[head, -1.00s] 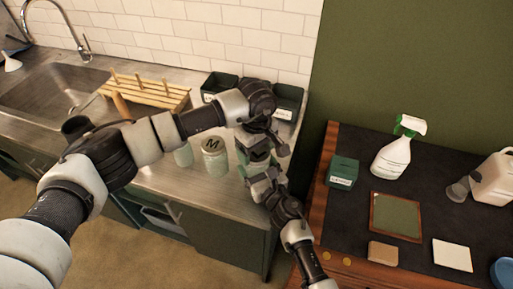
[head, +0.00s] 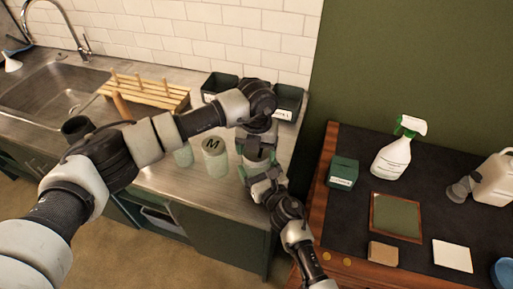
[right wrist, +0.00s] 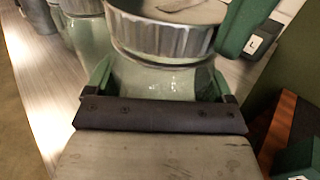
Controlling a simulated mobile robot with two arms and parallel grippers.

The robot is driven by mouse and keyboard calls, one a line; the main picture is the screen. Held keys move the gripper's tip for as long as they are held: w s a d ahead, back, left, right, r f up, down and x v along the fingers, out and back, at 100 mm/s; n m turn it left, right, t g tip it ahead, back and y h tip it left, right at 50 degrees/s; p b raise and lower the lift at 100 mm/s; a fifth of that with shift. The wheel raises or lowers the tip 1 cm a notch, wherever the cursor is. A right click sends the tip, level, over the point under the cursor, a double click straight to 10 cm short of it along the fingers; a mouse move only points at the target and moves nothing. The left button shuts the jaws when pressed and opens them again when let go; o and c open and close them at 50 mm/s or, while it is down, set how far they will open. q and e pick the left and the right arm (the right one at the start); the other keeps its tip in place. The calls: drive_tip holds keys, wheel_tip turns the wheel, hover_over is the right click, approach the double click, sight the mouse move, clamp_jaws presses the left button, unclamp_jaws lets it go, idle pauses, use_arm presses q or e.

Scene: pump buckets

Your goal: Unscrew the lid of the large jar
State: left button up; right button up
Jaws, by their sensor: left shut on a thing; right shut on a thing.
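The large jar (head: 256,168) is pale green glass, on the counter near its right end, mostly hidden by my arms in the head view. Its body (right wrist: 155,78) and ribbed metal lid (right wrist: 160,38) show in the right wrist view, with the lid on top of the jar. My right gripper (head: 257,181) is shut around the jar body from the front. My left gripper (head: 258,147) comes down from above and is shut on the lid. A dark green finger of it shows against the lid's right side in the right wrist view.
A jar with an M lid (head: 215,158) and a smaller jar (head: 183,155) stand left of my grippers. Dark bins (head: 219,84) and a wooden rack (head: 145,92) are behind. A spray bottle (head: 393,155) stands on the right-hand table, beyond a gap.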

use_arm(q)
drive_tip(key=n, duration=0.4)
drive_tip(key=shift+n, duration=0.3)
drive_tip(key=n, duration=0.4)
drive_tip(key=shift+n, duration=0.3)
drive_tip(key=n, duration=0.8)
drive_tip(key=shift+r, duration=0.1)
drive_tip(key=shift+r, duration=0.15)
drive_tip(key=shift+r, duration=0.95)
